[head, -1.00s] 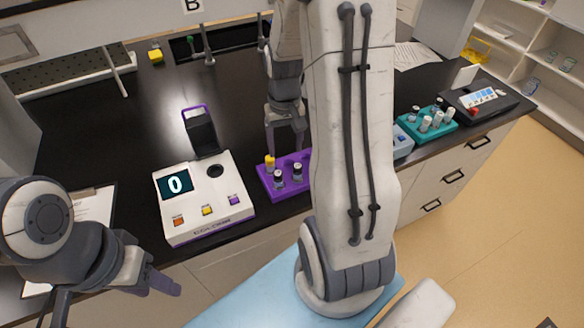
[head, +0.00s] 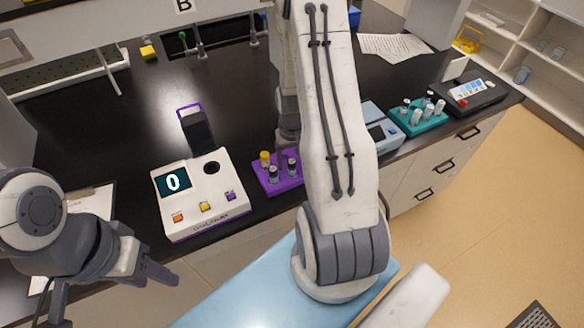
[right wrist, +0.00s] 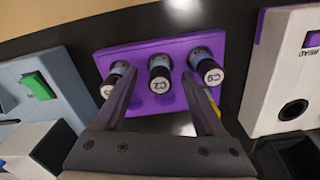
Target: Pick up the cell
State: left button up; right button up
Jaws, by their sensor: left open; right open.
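The purple rack (head: 266,182) stands on the black bench, partly hidden by my right arm in the head view. In the right wrist view the rack (right wrist: 150,52) holds three dark-capped cells in a row: a left one (right wrist: 107,88), a middle one marked C2 (right wrist: 159,74) and a right one marked C9 (right wrist: 208,74). A yellow-capped cell (head: 265,158) also stands in it. My right gripper (right wrist: 160,76) is open and empty, its fingers on either side of the C2 cell's line; contact cannot be told. My left gripper (head: 160,272) hangs empty and open at the lower left, away from the rack.
A white colorimeter (head: 202,190) reading 0, with its lid raised, stands left of the rack. A grey-blue device (head: 382,130), a teal rack of vials (head: 421,122) and a dark device (head: 473,95) stand to the right. Bench behind the colorimeter is mostly clear.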

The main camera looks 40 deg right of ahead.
jog(key=shift+f, duration=0.5)
grip_shut()
jog(key=shift+r, duration=0.1)
